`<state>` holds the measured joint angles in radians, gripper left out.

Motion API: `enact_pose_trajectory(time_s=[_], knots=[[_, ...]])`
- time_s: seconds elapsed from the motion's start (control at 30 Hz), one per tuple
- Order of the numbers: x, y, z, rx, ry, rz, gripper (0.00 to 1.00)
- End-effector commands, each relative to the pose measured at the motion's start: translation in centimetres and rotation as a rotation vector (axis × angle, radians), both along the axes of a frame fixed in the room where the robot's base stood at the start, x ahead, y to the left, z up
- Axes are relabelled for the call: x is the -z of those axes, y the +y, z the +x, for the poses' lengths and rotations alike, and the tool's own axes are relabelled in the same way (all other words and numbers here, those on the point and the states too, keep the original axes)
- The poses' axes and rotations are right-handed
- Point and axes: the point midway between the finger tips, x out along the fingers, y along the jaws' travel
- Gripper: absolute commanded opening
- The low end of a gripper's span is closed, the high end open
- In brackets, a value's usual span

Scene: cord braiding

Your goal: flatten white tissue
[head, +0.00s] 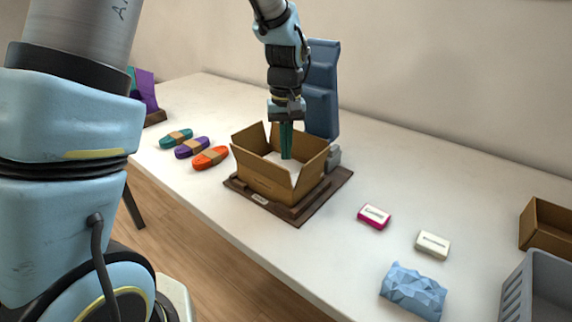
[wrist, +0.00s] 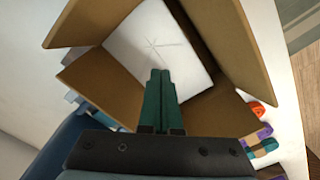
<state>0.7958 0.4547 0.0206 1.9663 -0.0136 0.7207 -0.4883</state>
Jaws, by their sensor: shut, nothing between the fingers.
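The white tissue (wrist: 150,50) lies inside the open cardboard box (head: 262,181), with faint crease lines meeting near its middle in the wrist view. In the head view only a small pale part of the tissue shows past the box wall. My gripper (head: 286,156) points down into the box, its green fingers together and empty. In the wrist view the fingertips (wrist: 160,74) overlap the near edge of the tissue; I cannot tell whether they touch it. The box flaps stand open.
The box sits on a dark brown base (head: 304,215) with a blue upright panel (head: 323,90) behind it. Teal, purple and orange (head: 211,157) cord bundles lie left. A pink box (head: 374,216), a cream box (head: 432,244), a blue crumpled packet (head: 413,290) and a grey bin (head: 540,290) are right.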

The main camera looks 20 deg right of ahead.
Motion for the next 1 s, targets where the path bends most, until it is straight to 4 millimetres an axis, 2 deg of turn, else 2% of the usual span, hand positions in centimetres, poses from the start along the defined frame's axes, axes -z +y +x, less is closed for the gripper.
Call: enact_pose_trajectory(time_s=[0.47,1.0], knots=[[-0.2,0.0,0.0,0.000,0.000,0.000,0.00],[-5.0,0.0,0.0,0.000,0.000,0.000,0.00]])
